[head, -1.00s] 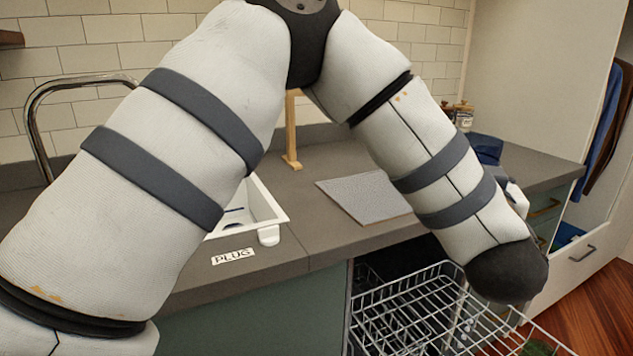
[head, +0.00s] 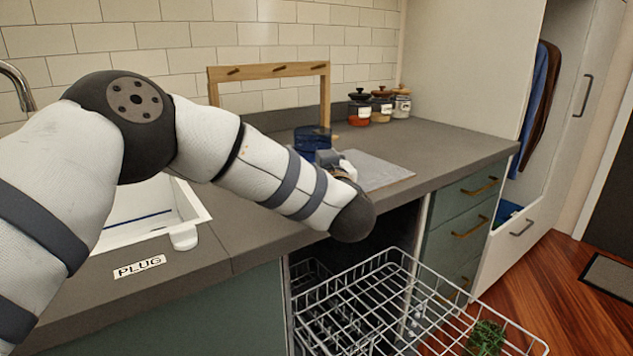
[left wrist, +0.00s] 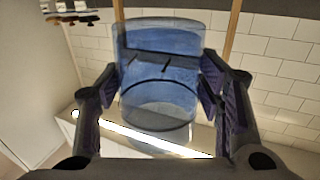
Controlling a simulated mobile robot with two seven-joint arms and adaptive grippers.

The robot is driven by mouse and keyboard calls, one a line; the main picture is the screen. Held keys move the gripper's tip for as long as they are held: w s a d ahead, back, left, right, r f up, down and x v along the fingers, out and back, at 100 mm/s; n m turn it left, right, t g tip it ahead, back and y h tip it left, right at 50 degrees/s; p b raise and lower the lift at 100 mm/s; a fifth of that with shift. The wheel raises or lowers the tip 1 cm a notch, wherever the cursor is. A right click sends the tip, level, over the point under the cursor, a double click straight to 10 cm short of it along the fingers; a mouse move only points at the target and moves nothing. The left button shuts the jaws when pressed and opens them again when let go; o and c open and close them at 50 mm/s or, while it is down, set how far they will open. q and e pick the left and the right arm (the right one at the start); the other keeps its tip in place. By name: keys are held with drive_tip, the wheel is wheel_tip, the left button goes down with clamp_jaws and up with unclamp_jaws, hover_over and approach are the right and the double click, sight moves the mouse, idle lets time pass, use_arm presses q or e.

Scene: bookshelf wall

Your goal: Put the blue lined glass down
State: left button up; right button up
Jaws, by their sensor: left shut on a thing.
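The blue lined glass (head: 312,138) is a see-through blue tumbler, seen at the back left of the grey mat on the counter. In the left wrist view the glass (left wrist: 158,75) stands between the two fingers, with a dark line around it. My left gripper (head: 322,157) is shut on it, and my forearm hides part of the gripper and the mat. In the head view the glass looks upright. I cannot tell whether its base touches the surface. My right gripper is not in view.
The grey mat (head: 385,172) lies on the dark counter (head: 450,143). A wooden rack (head: 268,72) and several lidded jars (head: 381,105) stand behind. A white sink (head: 150,210) is at left. A pulled-out dishwasher rack (head: 440,300) sits below the counter edge. Counter right of the mat is clear.

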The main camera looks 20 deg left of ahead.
use_arm(q)
drive_tip(key=shift+w+f, duration=0.65)
drive_tip(key=shift+f, duration=1.45)
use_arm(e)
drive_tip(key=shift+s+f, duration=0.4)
use_arm(q)
drive_tip(key=shift+f, duration=0.15)
drive_tip(key=o, duration=1.5)
drive_tip(key=shift+c, duration=0.2)
